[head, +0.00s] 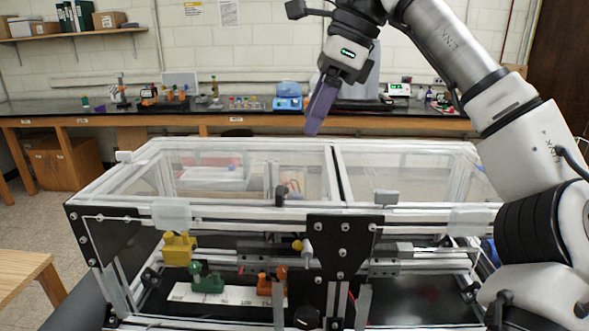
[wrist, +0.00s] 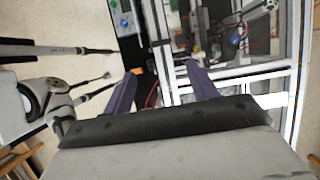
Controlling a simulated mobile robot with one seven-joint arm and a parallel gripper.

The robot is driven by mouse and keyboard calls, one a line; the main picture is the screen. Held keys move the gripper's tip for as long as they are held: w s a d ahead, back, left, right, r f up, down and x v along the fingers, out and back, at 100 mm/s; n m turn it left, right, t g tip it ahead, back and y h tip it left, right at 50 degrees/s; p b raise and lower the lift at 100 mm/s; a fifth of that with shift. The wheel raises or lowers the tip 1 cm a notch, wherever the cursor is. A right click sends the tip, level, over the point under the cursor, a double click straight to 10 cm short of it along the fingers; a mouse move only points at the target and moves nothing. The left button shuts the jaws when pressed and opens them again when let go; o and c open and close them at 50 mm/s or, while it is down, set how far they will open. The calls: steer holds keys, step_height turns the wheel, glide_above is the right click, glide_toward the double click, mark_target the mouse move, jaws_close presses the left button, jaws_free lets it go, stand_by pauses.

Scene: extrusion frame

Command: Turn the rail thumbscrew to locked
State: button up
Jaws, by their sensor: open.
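An aluminium extrusion frame (head: 420,210) with clear panels fills the middle of the head view. A small yellow knob (head: 297,244) sits on its front, just left of a black bolted plate (head: 343,245). A round black knob (head: 307,317) is lower down, near the bottom edge. I cannot tell which is the rail thumbscrew, or whether it is locked. My gripper (head: 316,118) is high above the frame, with purple fingers pointing down, well apart from both knobs. In the wrist view the fingers (wrist: 161,82) stand apart with nothing between them.
A yellow block (head: 179,249), a green part (head: 207,283) and an orange part (head: 265,285) sit at the frame's front left. A lab bench (head: 230,122) with equipment runs along the back wall. A wooden table (head: 25,275) is at left. The space around my gripper is clear.

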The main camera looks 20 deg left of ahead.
mark_target(281, 190)
steer(key=x, duration=1.3)
steer(key=shift+s+f, duration=0.1)
steer(key=shift+f, duration=0.15)
steer(key=shift+c, duration=0.5)
steer(key=c, duration=0.9)
